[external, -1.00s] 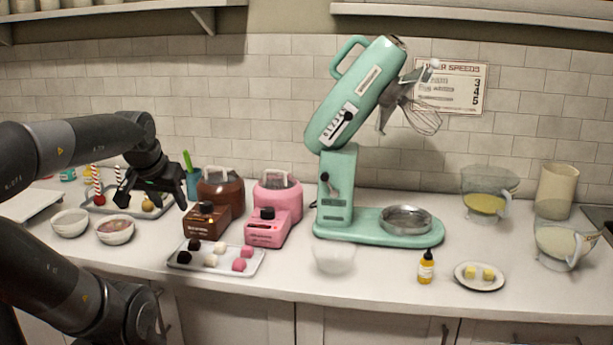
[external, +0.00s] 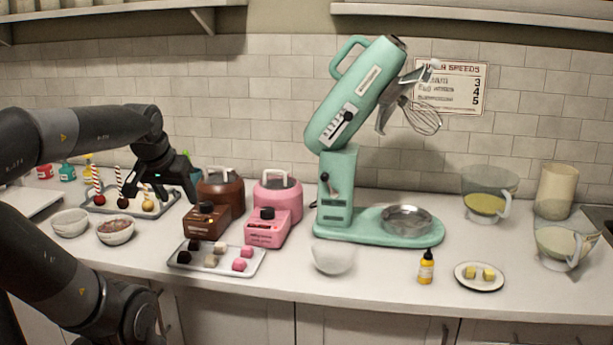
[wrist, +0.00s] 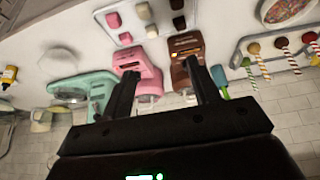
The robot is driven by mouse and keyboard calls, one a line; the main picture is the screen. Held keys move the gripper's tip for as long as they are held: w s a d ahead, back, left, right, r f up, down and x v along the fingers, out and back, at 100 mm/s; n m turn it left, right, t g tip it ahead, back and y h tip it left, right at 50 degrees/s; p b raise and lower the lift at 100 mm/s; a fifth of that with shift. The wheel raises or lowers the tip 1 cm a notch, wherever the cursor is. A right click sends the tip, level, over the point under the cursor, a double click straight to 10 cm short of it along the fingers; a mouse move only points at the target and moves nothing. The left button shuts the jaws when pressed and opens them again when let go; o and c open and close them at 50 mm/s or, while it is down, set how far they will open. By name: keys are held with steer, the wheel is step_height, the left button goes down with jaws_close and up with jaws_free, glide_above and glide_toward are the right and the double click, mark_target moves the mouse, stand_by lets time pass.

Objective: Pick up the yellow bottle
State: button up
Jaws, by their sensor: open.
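The yellow bottle (external: 426,268) with a dark cap stands upright near the front edge of the counter, right of centre in the external view. It also shows at the left edge of the wrist view (wrist: 9,75). My gripper (external: 165,200) is far to the left of it, above the counter near the lollipop tray. In the wrist view my gripper (wrist: 160,72) has its two fingers spread with nothing held between them.
A mint stand mixer (external: 338,190), a pink machine (external: 267,232) and a brown machine (external: 207,222) stand between my gripper and the bottle. A clear bowl (external: 333,259) is left of the bottle, and a small plate (external: 479,287) is right of it.

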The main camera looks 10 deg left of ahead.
steer(key=w+d+r+m+g+h, duration=0.1)
steer(key=w+d+r, duration=0.1)
steer(key=w+d, duration=0.9)
steer(key=m, duration=0.3)
glide_above(427, 258)
steer(key=s+a, duration=0.1)
steer(key=s, duration=0.2)
step_height(427, 258, down, 11)
steer(key=x, duration=1)
steer(key=shift+f, duration=0.3)
steer(key=shift+c, duration=0.5)
steer(key=c, duration=1)
steer(key=shift+r, duration=0.15)
